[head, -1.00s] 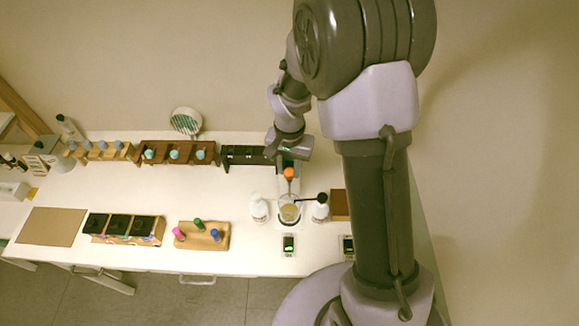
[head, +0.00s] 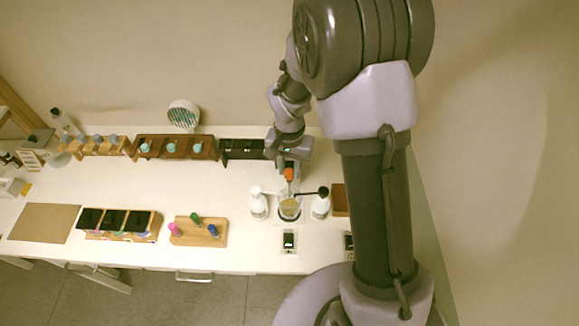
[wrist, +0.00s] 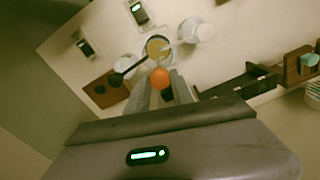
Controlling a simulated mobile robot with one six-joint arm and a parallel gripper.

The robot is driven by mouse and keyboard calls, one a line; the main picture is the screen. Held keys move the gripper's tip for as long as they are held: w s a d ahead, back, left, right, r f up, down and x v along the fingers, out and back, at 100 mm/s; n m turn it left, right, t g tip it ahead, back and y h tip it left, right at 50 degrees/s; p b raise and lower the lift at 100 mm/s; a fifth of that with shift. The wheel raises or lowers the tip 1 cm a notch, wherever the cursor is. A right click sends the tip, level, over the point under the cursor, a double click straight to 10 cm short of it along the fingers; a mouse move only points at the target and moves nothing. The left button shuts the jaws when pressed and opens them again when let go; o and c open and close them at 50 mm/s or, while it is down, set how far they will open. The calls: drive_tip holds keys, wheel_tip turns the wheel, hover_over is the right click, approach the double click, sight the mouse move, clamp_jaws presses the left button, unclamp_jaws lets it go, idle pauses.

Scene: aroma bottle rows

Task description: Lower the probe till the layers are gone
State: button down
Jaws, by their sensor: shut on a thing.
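My gripper (wrist: 160,92) is shut on the probe, whose orange rounded top (head: 289,174) shows between the fingers; it also shows in the wrist view (wrist: 160,78). A thin shaft seems to run down from it toward the beaker. The glass beaker (head: 289,209) stands directly below, with tan-yellow contents that also show in the wrist view (wrist: 157,46). I cannot make out separate layers or how deep the tip is.
White bottles, one with a pale spout (head: 258,206) and one with a black spout (head: 320,207), flank the beaker closely. A small display (head: 289,240) sits in front. A wooden block with coloured pegs (head: 198,232) and racks stand left. The table's middle left is clear.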

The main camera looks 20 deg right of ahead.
drive_tip(key=c, duration=1.1)
unclamp_jaws()
drive_tip(key=shift+r, duration=0.1)
wheel_tip(320, 180, up, 17)
drive_tip(key=p, duration=0.2)
drive_tip(key=shift+r, duration=0.2)
